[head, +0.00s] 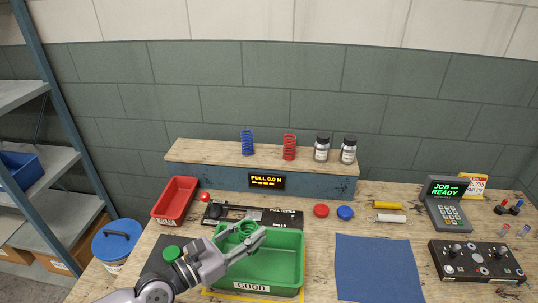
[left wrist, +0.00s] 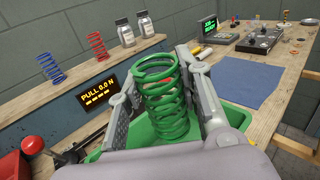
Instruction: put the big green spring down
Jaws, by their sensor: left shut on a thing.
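The big green spring (left wrist: 163,95) stands between the fingers of my left gripper (left wrist: 160,100) in the left wrist view. My left gripper is shut on it. In the head view the spring (head: 246,229) shows at the fingertips of my left gripper (head: 246,240), over the green tray (head: 285,270) marked GOOD. The spring's lower end is partly hidden by the gripper, so I cannot tell whether it touches the tray. My right gripper is not in view.
A red bin (head: 175,201) stands left of the green tray, and a blue cloth (head: 378,268) lies right of it. A shelf (head: 215,156) behind holds a blue spring (head: 247,142), a red spring (head: 289,147) and two jars. A control box (head: 476,262) stands at the right.

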